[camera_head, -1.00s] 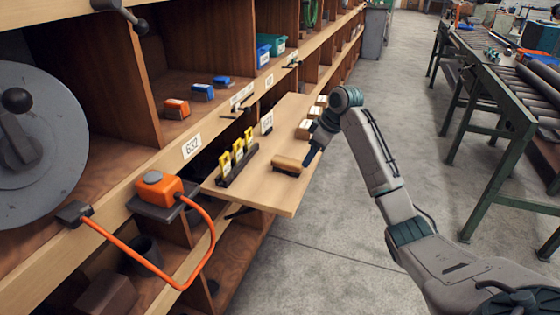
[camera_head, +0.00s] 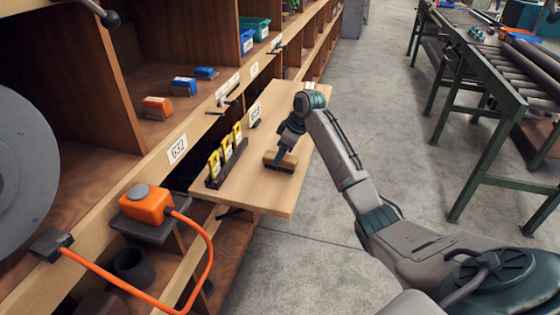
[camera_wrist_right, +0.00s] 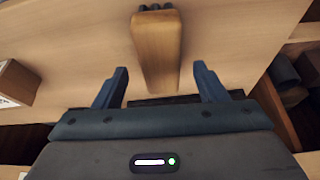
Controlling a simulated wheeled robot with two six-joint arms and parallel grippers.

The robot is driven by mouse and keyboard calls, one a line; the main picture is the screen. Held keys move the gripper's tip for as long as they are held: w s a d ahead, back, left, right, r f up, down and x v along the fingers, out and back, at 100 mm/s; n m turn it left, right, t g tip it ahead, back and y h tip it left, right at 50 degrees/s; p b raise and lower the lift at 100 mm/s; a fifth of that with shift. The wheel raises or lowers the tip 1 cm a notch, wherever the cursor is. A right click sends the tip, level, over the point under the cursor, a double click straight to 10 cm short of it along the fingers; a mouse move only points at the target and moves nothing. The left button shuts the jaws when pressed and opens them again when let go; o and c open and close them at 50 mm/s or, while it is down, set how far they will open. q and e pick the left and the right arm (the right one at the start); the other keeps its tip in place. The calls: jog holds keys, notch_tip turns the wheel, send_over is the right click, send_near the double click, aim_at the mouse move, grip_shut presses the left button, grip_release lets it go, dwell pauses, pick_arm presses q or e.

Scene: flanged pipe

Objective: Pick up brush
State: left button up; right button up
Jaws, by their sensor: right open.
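The brush (camera_head: 288,161) has a wooden back with a dark underside. It lies on the pull-out wooden board (camera_head: 262,196) in front of the shelves. My right gripper (camera_head: 283,163) is over the brush in the head view, with its finger tips partly hard to make out there. In the right wrist view, the brush's wooden back (camera_wrist_right: 158,45) extends between the two spread fingers of my right gripper (camera_wrist_right: 160,70), with a gap on each side. The gripper is open and holds nothing. My left gripper is not in view.
A black rack with yellow-handled tools (camera_head: 226,158) stands on the board left of the brush. An orange box (camera_head: 147,203) with an orange cable is at the shelf edge. The floor (camera_head: 390,120) right of the board is clear up to the green roller conveyor (camera_head: 500,110).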

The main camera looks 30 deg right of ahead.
jog(key=shift+x, duration=1.65)
pick_arm(q)
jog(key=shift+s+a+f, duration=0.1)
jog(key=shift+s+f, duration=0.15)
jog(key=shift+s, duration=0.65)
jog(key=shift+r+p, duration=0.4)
jog(key=shift+p, duration=0.2)
pick_arm(e)
jog(key=shift+s+f, duration=0.1)
jog(key=shift+f, duration=0.1)
jog(key=shift+c, duration=0.3)
jog(key=c, duration=1.1)
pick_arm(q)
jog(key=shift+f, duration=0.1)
